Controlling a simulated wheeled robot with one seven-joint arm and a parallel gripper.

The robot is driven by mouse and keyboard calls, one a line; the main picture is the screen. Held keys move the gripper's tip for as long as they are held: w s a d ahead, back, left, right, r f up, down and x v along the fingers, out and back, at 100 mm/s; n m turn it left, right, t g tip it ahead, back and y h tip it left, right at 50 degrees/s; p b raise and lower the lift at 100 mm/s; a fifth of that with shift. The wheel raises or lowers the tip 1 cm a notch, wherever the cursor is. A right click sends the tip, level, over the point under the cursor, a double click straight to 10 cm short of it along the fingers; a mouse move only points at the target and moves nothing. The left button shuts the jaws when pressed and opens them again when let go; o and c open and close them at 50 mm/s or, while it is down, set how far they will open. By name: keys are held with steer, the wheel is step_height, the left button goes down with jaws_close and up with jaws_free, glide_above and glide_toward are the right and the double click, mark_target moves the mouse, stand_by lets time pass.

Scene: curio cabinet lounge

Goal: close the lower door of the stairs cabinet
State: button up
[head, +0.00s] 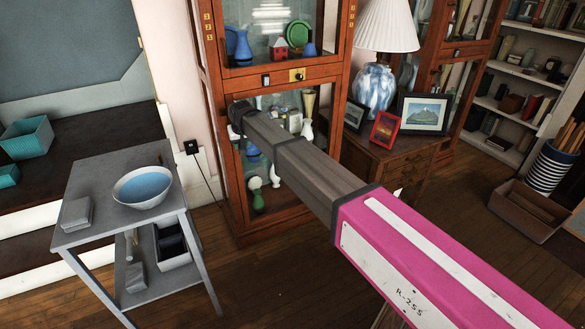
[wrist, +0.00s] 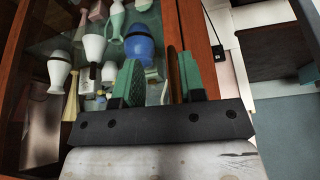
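The stairs cabinet (head: 213,120) is a red-brown wooden case with glazed doors, standing beside the dark stairs. Its lower section (head: 258,178) shows several vases behind or within the lower frame; my arm crosses in front, and I cannot tell how far the lower door stands open. My gripper (head: 237,116) is at the left side of this lower section, its fingers hidden in the head view. In the wrist view my gripper (wrist: 160,82) has two green fingers apart. A narrow brown wooden strip (wrist: 172,66) shows between them; contact is unclear.
A grey side table (head: 95,190) with a bowl (head: 142,186) stands left of the cabinet. A wooden chest (head: 390,160) with a lamp (head: 386,30) and picture frames stands right. A brown box (head: 528,209) is on the floor far right. Floor before the cabinet is partly clear.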

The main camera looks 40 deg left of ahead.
steer(key=d+n+g, duration=0.2)
steer(key=d+n, duration=0.4)
steer(key=d, duration=2.1)
steer(key=w+d+f+m+h, duration=0.1)
steer(key=w+d+f+m, duration=0.2)
steer(key=w+d, duration=0.6)
steer(key=w+d+f+m, duration=0.3)
steer(key=w+d, duration=0.1)
steer(key=d, duration=1)
steer(key=w+d+f+m+h, duration=0.1)
steer(key=w+d+f+m, duration=0.2)
steer(key=w+d, duration=0.6)
steer(key=s+d+f+m, duration=0.1)
steer(key=d+m, duration=0.2)
steer(key=d, duration=0.9)
steer(key=s+d+f+m+h, duration=0.1)
steer(key=s+d+f+m, duration=0.1)
steer(key=d, duration=1)
steer(key=s+d+f+m+h, duration=0.1)
steer(key=d+m, duration=0.3)
steer(key=d, duration=0.8)
steer(key=shift+s+d+f, duration=0.15)
steer(key=shift+s+f, duration=0.15)
steer(key=shift+f, duration=0.4)
